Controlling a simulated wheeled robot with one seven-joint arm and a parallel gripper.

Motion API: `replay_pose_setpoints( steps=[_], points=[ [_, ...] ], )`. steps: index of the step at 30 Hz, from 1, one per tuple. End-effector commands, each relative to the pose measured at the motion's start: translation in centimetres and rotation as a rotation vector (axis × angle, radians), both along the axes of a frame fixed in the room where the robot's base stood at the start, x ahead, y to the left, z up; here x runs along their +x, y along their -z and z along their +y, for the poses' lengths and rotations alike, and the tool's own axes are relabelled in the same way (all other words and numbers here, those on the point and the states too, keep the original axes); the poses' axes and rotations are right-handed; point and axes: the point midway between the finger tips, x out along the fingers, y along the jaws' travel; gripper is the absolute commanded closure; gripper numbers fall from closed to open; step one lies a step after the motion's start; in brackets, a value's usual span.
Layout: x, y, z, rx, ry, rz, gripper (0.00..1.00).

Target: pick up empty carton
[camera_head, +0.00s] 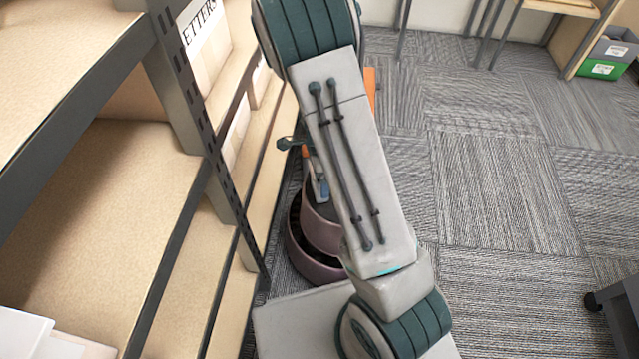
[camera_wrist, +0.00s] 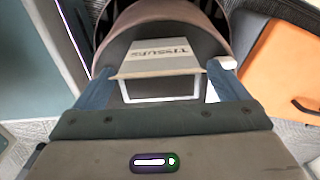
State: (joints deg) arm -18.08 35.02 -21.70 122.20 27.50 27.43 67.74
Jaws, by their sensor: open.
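A carton (camera_wrist: 160,58) with a grey-white top printed "TISSUES" shows in the wrist view, in front of a mauve, dark-lined round container. Whether it is empty, and what it rests on, I cannot tell. My gripper (camera_wrist: 160,70) is open, with one blue finger at each side of the carton. The fingers look apart from its sides, though the right one is close. In the head view my arm crosses the middle and hides most of the gripper; I cannot make out the carton there.
The mauve round container (camera_head: 312,262) stands on the floor beside the shelving (camera_head: 180,120) at left. An orange object (camera_wrist: 285,70) is at right in the wrist view. Carpet at right is mostly clear.

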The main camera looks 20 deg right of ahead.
Motion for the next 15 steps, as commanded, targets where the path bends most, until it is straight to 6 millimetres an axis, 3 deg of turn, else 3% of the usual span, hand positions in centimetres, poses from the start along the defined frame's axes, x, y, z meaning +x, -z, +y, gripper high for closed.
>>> replay_pose_setpoints(
  steps=[2,6,15],
  points=[
    [0.00,-0.06,0.00,0.000,0.000,0.000,0.12],
    [0.00,-0.06,0.00,0.000,0.000,0.000,0.51],
    [0.00,-0.11,0.00,0.000,0.000,0.000,0.54]
  ],
)
